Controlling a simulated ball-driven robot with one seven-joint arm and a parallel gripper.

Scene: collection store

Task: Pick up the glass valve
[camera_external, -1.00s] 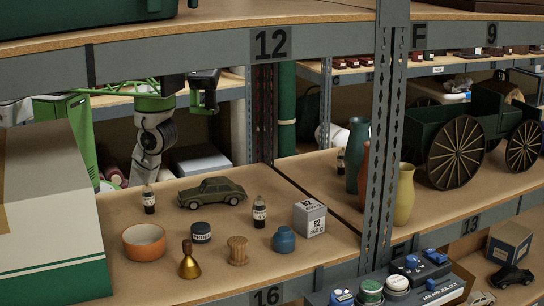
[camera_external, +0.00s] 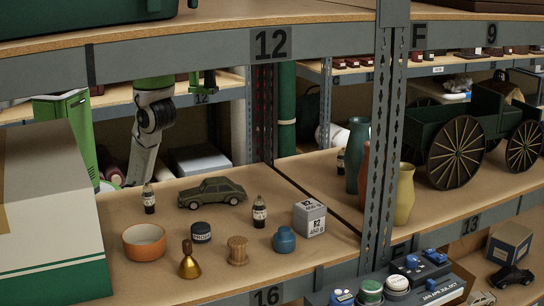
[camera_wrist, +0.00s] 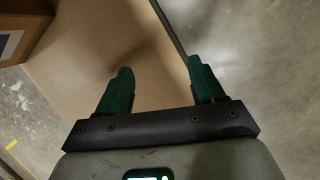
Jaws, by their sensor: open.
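I cannot make out a glass valve for certain in either view. Two small dark bottles with pale labels stand on the near shelf in the external view, a left one (camera_external: 149,199) and a right one (camera_external: 259,211). My gripper shows in the wrist view (camera_wrist: 160,68) with its two green fingers wide apart and nothing between them. In the external view only its green finger ends (camera_external: 203,82) show below the upper shelf beam, behind the near shelf; the rest is hidden. It is well apart from the objects on that shelf.
The near shelf holds a toy car (camera_external: 212,192), an orange bowl (camera_external: 144,246), a brass bell (camera_external: 189,264), a wooden spool (camera_external: 237,250), a blue jar (camera_external: 284,240) and a box (camera_external: 310,217). The upper shelf beam (camera_external: 190,58) hangs above. A brown board (camera_wrist: 95,45) lies below my fingers.

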